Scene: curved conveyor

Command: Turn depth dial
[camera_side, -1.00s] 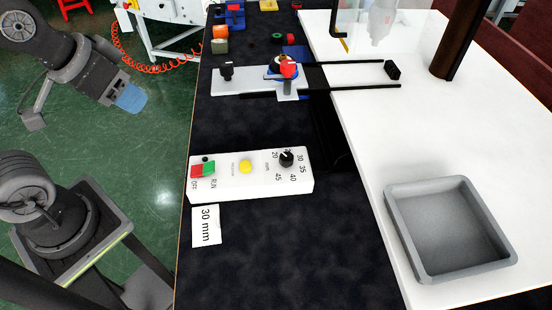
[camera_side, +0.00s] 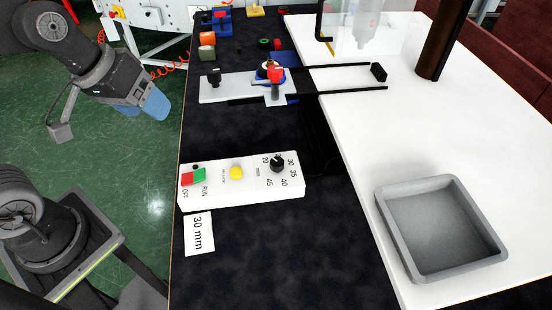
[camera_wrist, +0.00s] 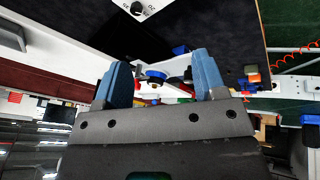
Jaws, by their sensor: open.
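The depth dial (camera_side: 278,163) is a black knob on the right end of a white control box (camera_side: 225,190). Numbers from 20 to 45 ring it; its exact pointer setting is too small to read. A card (camera_side: 199,234) reading "30 mm" lies in front of the box. My gripper (camera_side: 151,106) has blue fingers and hangs left of the table edge, well apart from the dial. In the wrist view my gripper (camera_wrist: 162,70) is open, with nothing between its fingers. The dial (camera_wrist: 137,8) shows at that view's top edge.
The box also carries a red-green switch (camera_side: 193,176) and a yellow button (camera_side: 236,172). Behind it is a grey fixture (camera_side: 235,88) with a red knob (camera_side: 276,74). A grey tray (camera_side: 395,235) sits on the white table at right. Dark cloth around the box is mostly clear.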

